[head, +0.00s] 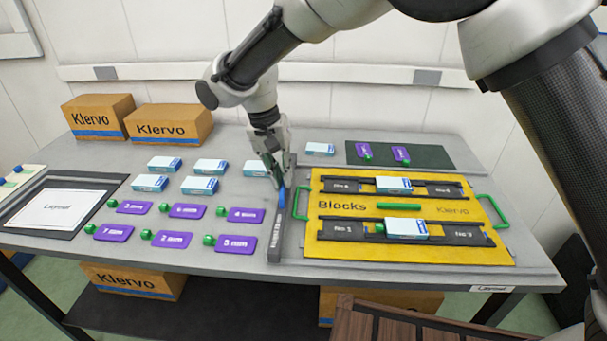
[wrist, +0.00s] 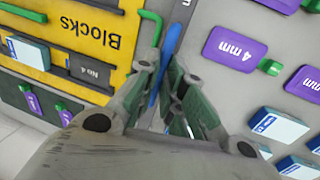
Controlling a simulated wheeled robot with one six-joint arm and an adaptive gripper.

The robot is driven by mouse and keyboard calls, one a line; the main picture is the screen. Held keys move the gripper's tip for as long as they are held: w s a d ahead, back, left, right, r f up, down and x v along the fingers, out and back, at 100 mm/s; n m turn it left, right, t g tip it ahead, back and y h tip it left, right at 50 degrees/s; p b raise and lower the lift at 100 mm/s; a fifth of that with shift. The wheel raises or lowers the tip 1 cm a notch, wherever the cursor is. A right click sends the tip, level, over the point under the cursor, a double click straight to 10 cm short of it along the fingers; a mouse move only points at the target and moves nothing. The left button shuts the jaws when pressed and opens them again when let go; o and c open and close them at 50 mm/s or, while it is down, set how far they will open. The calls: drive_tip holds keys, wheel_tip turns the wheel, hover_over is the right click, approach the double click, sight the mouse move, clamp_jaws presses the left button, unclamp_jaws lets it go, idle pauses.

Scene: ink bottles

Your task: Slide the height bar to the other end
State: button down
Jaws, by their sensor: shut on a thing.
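My gripper (head: 282,180) points down at the left side of the yellow Blocks board. It is shut on a slim blue bar (head: 281,202), which I take for the height bar. In the wrist view the blue bar (wrist: 170,42) runs between the two fingers (wrist: 167,75). The bar lies in line with a dark grey labelled strip (head: 275,242) that reaches toward the table's front edge. The fingers hide part of the bar, and its far end cannot be made out.
The yellow board (head: 410,252) with green handles is close on the right, its near handle (head: 300,203) beside my gripper. Purple cards (head: 240,215) and white-blue boxes (head: 200,185) lie on the left. Klervo cartons (head: 168,125) stand behind. A dark mat (head: 430,155) is at the back right.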

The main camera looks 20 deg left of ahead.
drive_tip(key=shift+a+r, duration=0.1)
drive_tip(key=shift+a, duration=0.35)
drive_tip(key=c, duration=1.5)
unclamp_jaws()
drive_tip(key=shift+a, duration=0.15)
drive_tip(key=r, duration=0.4)
drive_tip(key=a+r, duration=0.1)
drive_tip(key=r, duration=0.2)
drive_tip(key=a+r, duration=0.1)
drive_tip(key=r, duration=0.3)
drive_tip(key=shift+s+r, duration=0.3)
drive_tip(key=shift+r, duration=0.05)
